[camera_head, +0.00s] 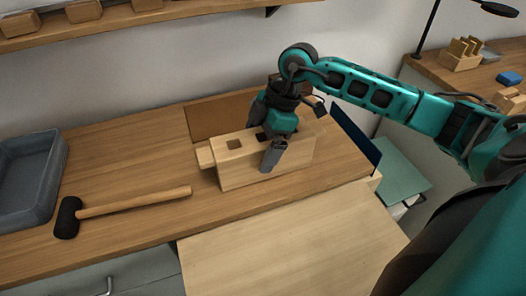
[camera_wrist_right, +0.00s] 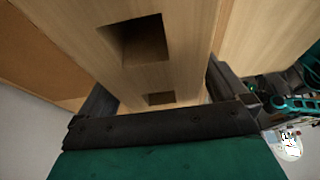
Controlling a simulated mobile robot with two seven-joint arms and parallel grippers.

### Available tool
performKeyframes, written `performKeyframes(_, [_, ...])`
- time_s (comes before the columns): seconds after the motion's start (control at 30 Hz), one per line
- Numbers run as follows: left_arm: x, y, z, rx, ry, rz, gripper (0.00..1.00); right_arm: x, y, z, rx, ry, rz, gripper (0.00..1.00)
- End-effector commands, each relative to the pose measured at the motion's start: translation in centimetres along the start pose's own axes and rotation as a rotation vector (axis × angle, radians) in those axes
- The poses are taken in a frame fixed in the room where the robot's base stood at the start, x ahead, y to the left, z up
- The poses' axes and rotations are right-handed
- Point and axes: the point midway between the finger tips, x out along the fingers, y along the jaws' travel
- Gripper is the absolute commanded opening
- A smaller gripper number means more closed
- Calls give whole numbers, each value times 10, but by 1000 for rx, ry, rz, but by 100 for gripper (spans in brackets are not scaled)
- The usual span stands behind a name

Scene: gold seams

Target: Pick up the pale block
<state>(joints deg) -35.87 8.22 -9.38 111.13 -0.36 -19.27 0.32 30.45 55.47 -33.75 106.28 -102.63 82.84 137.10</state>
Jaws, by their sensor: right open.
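The pale block (camera_head: 243,170) is a long light-wood piece lying on the wooden workbench, with square holes in its top and a narrower stub at its left end. My right gripper (camera_head: 266,142) is over the block's right half, pointing down. Its fingers are open; the near one hangs in front of the block's front face and the far one is mostly hidden behind it. In the right wrist view the block (camera_wrist_right: 180,72) runs between the two fingers, with two square holes showing. Whether the fingers touch it I cannot tell. My left gripper is not in view.
A mallet (camera_head: 130,203) lies to the left, beside a grey tray (camera_head: 62,165). A pale board (camera_head: 290,245) lies in front. A shelf with wooden pieces hangs above.

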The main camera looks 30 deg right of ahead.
Motion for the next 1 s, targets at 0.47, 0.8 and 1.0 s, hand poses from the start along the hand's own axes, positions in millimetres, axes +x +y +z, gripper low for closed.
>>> performKeyframes(0.47, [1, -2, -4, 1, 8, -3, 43, -1, 0, 0, 0, 0, 0, 65])
performKeyframes(0.8, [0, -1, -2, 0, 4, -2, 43, -1, 0, 0, -1, 0, 0, 32])
performKeyframes(1.0, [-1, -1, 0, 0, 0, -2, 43, -3, 1, -1, -2, 3, 3, 20])
